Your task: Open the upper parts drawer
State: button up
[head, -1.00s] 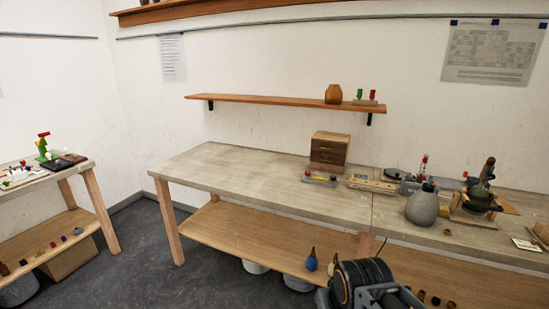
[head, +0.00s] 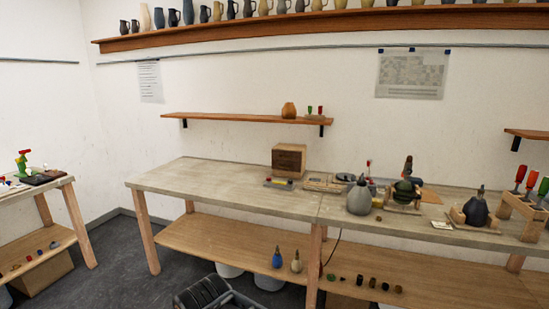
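The parts drawer unit (head: 289,160) is a small brown wooden box with darker drawer fronts. It stands at the back of the long workbench, against the wall. Its drawers look shut, but their handles are too small to make out. A dark, rounded part of my arm shows at the bottom edge of the head view, well in front of the bench and far from the drawer unit. The fingers of my gripper do not show.
The workbench (head: 190,178) is clear left of the drawer unit. A small tray with coloured parts (head: 279,184) lies in front of the unit. A grey jug (head: 360,198) and a dark green lamp base (head: 405,190) stand to the right. A wall shelf (head: 230,118) hangs above.

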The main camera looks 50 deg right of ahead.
aim_at(296, 156)
jog(key=i, duration=1.7)
jog(key=z, duration=0.95)
jog(key=i, duration=1.15)
jog(key=z, duration=1.1)
jog(key=i, duration=0.45)
jog(key=z, duration=0.3)
